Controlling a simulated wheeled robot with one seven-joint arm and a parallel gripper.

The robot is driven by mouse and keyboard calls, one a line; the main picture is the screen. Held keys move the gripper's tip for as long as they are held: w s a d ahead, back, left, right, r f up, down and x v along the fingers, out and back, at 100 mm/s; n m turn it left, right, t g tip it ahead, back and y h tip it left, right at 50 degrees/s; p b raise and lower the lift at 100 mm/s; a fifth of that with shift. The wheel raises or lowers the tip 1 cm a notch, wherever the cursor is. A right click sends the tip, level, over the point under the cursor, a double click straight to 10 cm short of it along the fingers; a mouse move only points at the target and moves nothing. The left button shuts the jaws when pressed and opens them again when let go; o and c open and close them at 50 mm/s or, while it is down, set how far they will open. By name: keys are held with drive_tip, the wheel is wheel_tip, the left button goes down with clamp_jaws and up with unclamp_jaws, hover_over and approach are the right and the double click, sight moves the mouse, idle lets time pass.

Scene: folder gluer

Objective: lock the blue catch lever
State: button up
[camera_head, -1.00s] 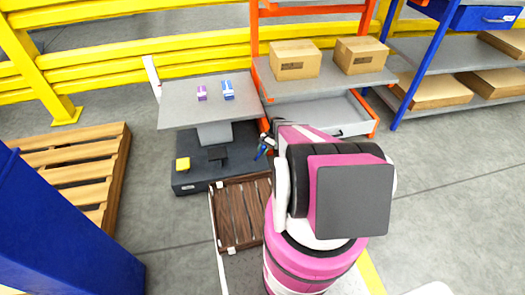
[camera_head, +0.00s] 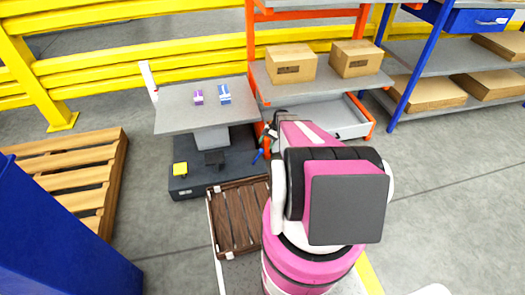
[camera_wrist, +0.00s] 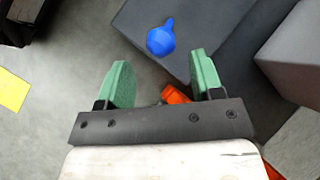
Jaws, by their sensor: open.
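The blue catch lever (camera_wrist: 161,38) shows in the wrist view as a round knob with a short pointed arm aimed up and right. It sits on the edge of a dark grey block (camera_wrist: 185,15). In the head view, the lever is a small blue spot (camera_head: 258,156) at the right side of the dark machine base. My gripper (camera_wrist: 163,75) has two green fingers, spread apart with nothing between them. The lever lies beyond the fingertips, between their lines, and looks apart from them. In the head view my arm mostly hides the gripper.
A grey table (camera_head: 172,118) carries a purple and a blue-white packet. A brown slatted crate (camera_head: 235,218) lies in front. Orange shelving (camera_head: 251,50) with boxes stands close behind my arm.

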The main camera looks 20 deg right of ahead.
drive_tip(key=v, duration=0.3)
idle(0.5)
drive_tip(key=s+a+r+n+t+h, duration=0.1)
drive_tip(key=s+a+r+n+h, duration=0.2)
drive_tip(key=s+a+r, duration=0.3)
drive_tip(key=s+a+r+n+t+h, duration=0.2)
drive_tip(key=s+a+r+n, duration=0.3)
drive_tip(key=s+r, duration=0.9)
wheel_tip(320, 180, up, 8)
drive_tip(key=shift+a+f+h, duration=0.15)
drive_tip(key=shift+a+h, duration=0.75)
drive_tip(key=shift+a, duration=0.05)
